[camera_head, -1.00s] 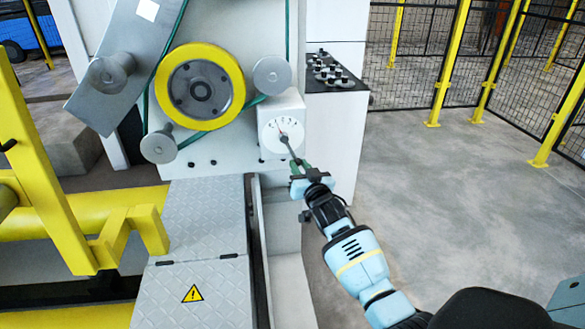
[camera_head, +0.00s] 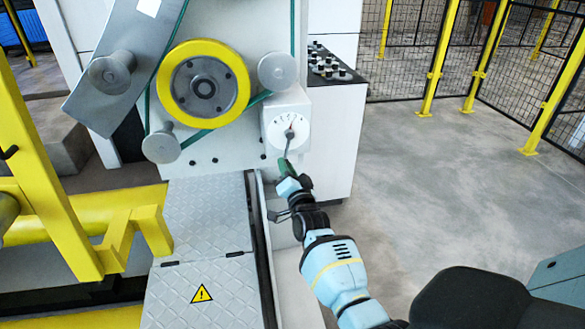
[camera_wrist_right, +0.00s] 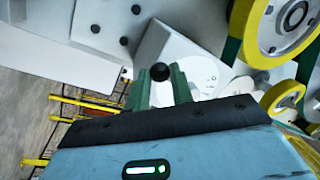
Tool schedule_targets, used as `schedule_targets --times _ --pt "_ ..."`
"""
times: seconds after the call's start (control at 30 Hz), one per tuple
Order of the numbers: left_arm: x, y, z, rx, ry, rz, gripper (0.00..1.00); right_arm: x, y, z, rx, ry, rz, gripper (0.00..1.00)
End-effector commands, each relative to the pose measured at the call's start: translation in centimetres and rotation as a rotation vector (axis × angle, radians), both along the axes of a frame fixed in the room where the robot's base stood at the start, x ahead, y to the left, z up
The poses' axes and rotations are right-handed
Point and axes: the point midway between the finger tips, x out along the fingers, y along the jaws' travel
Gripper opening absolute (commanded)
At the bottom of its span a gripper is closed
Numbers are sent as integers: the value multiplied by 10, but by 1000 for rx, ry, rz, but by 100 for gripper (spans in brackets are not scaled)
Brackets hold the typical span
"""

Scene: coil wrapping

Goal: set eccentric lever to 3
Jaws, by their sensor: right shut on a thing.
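The eccentric lever (camera_head: 289,145) is a thin grey rod in front of a round white dial (camera_head: 279,128) on a pale box. It runs downward from the dial, leaning slightly left. The dial's marks are too small to read. My right gripper (camera_head: 285,164) is below the dial, its green fingers shut on the lever. In the right wrist view, a black ball knob (camera_wrist_right: 156,73) shows between the tips of the green fingers, with the dial (camera_wrist_right: 203,76) behind to the right. The lever's rod is mostly hidden there. My left gripper is not in view.
A yellow-rimmed wheel (camera_head: 204,85) and grey rollers with a green belt are left of the dial. A panel of knobs (camera_head: 328,65) stands behind right. A yellow frame (camera_head: 60,170) is at left. The floor (camera_head: 430,190) at right is clear, up to the fence.

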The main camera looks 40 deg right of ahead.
Motion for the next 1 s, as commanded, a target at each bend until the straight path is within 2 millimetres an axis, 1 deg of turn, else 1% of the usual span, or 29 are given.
schedule_targets --times 0.1,0.3,0.6,0.87,0.9,1.0 --pt "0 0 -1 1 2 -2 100 2 6 0 61 -26 1 0" --pt "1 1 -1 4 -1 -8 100 5 10 1 119 -53 1 0" --pt "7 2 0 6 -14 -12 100 6 12 2 144 -65 1 0" --pt "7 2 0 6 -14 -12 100 5 12 2 143 -66 2 0" --pt "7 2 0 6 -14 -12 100 6 12 2 143 -66 2 27" --pt "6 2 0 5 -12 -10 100 5 12 3 142 -66 1 40"
